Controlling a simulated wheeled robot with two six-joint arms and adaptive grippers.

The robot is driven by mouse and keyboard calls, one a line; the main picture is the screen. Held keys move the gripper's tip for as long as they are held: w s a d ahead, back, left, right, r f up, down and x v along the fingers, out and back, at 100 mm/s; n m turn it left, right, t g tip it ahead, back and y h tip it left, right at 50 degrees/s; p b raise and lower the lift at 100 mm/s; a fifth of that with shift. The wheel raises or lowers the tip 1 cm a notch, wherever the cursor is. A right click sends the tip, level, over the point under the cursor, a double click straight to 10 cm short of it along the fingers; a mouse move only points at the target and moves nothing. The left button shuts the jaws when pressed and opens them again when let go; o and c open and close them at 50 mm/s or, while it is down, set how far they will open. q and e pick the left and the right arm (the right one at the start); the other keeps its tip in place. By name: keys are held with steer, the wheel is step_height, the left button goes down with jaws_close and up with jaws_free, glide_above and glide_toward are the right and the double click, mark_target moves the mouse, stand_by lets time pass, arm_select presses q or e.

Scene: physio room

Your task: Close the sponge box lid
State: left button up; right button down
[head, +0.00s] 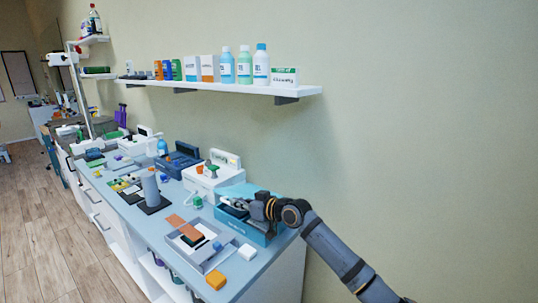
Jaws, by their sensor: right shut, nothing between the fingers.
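A teal box (255,236), which I take to be the sponge box, sits at the right end of the counter against the wall. A lighter teal panel (232,190) stands at its back and looks like its lid, raised. My right gripper (229,204) is at the box, over its opening, with the arm reaching in from the right. Its fingers are dark, small and shut, with nothing between them. The gripper hides part of the box and panel; I cannot tell whether it touches them. My left gripper is not in view.
A grey tray (176,238) with flat brown and dark pieces lies left of the box. A white block (247,252) and an orange block (216,280) lie in front. A white box (205,184) stands behind. A wall shelf (220,86) with bottles hangs above.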

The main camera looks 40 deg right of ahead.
steer(key=shift+n+h, duration=0.5)
steer(key=shift+n, duration=0.4)
steer(key=f+b, duration=0.1)
steer(key=f, duration=0.2)
steer(key=a+f+b, duration=0.1)
steer(key=f+b, duration=0.1)
steer(key=f, duration=0.1)
steer(key=shift+s+a+f, duration=0.1)
steer(key=shift+s+a, duration=0.05)
steer(key=shift+a, duration=0.05)
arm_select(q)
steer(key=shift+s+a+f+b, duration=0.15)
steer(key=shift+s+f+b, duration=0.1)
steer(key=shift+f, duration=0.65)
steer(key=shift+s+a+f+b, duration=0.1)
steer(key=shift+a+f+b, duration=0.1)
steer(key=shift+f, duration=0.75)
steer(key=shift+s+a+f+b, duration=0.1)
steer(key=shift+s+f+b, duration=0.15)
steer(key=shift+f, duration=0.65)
arm_select(e)
steer(key=shift+s+a+f+n, duration=0.15)
steer(key=shift+f+n, duration=0.35)
steer(key=shift+f, duration=0.5)
